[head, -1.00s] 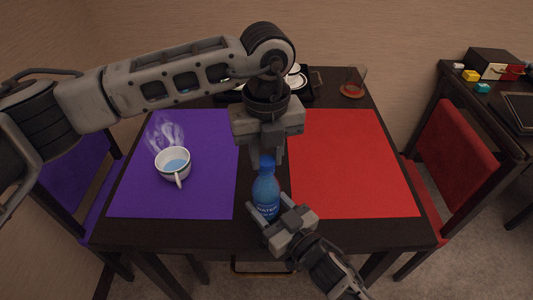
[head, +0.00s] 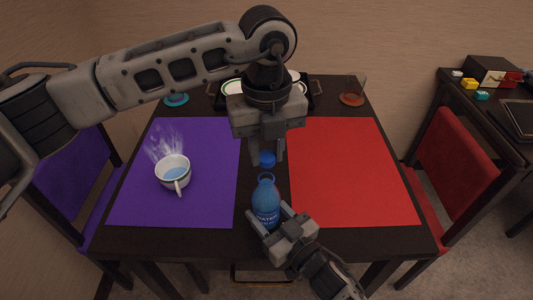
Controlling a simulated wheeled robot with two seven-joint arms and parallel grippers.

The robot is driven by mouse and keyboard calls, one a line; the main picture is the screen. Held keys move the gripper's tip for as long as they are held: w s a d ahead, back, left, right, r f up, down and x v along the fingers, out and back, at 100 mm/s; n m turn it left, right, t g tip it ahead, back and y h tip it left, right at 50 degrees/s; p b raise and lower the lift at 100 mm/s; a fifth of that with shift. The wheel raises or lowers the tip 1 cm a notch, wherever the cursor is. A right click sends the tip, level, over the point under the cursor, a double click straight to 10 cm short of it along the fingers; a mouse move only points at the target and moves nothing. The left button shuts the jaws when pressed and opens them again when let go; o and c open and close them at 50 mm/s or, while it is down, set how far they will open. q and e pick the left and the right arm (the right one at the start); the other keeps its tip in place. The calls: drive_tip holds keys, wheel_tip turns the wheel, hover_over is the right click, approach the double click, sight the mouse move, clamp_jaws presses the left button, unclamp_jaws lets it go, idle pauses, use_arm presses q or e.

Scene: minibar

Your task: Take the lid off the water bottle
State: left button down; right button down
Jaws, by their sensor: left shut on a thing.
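The blue water bottle (head: 266,201) stands upright near the front edge of the table, between the two mats. Its neck is bare, and the blue lid (head: 267,160) is apart from it, a little above. My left gripper (head: 267,150) points down from above and is shut on the lid. My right gripper (head: 268,212) reaches in from the front right, with one finger on each side of the bottle's lower body, shut on it.
A steaming cup (head: 173,172) stands on the purple mat (head: 205,190). The red mat (head: 350,170) is bare. A dark tray (head: 313,92) with plates and a glass (head: 352,92) on a coaster stand at the back. Chairs flank the table.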

use_arm(q)
wheel_tip(320, 180, up, 2)
drive_tip(key=shift+r, duration=0.2)
use_arm(e)
drive_tip(key=shift+c, duration=2.4)
unclamp_jaws()
